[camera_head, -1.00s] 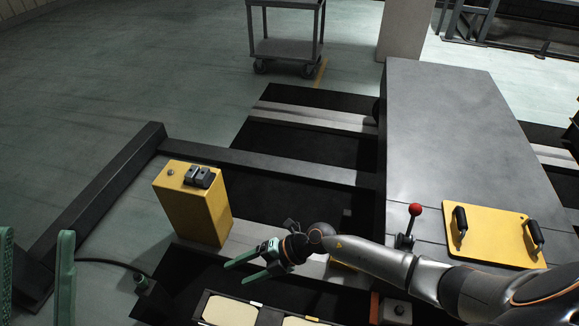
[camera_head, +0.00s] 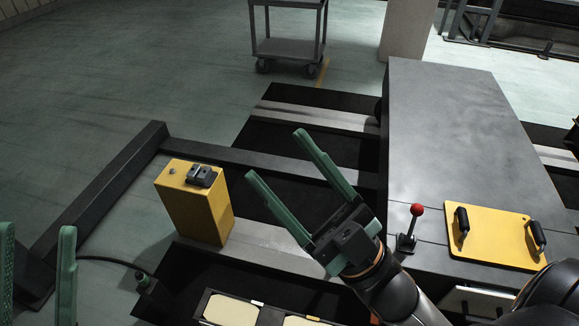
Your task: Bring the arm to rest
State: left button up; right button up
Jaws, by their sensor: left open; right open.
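My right gripper (camera_head: 289,190) is raised in the middle of the head view, its two green fingers spread apart and pointing up and to the left. It is open and holds nothing. Its arm comes in from the lower right. My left gripper (camera_head: 38,250) shows at the lower left edge, its green fingers upright and apart with nothing between them. The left gripper's base is cut off by the picture's lower edge.
A yellow box (camera_head: 196,212) stands left of my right gripper. Right of it are a red-knobbed lever (camera_head: 416,211), a yellow plate with two black handles (camera_head: 490,236) and a grey deck (camera_head: 450,130). A cart (camera_head: 289,46) stands at the back on open floor.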

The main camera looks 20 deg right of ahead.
pick_arm(q)
jog(key=shift+f, duration=0.15)
dwell(0.4)
jog(key=w+a+f+n+g+y+p, duration=0.4)
jog(key=w+f+n+y+p, duration=0.5)
jog(key=p, duration=0.6)
pick_arm(e)
jog(key=w+d+f+m+g+h, duration=0.2)
jog(key=w+f+m+g+h, duration=0.3)
jog(key=w+f+m+h, duration=0.4)
pick_arm(q)
jog(key=s+f+n+g+y+p, duration=0.1)
jog(key=s+f+g+y+p, duration=0.3)
jog(key=s+f+g+p, duration=0.5)
jog(key=s+f+p, duration=0.1)
jog(key=s+p, duration=0.1)
jog(key=p, duration=0.1)
jog(key=shift+f+n+p, duration=0.3)
jog(key=shift+f+n, duration=0.05)
jog(key=shift+n, duration=0.05)
pick_arm(e)
jog(key=s+d+f+m+g+h, duration=0.1)
jog(key=s+d+f+g+h, duration=0.1)
jog(key=s+f+g, duration=0.6)
jog(key=s+f+h, duration=0.1)
jog(key=s+f, duration=0.1)
jog(key=s, duration=0.1)
jog(key=shift+f+m+h, duration=0.4)
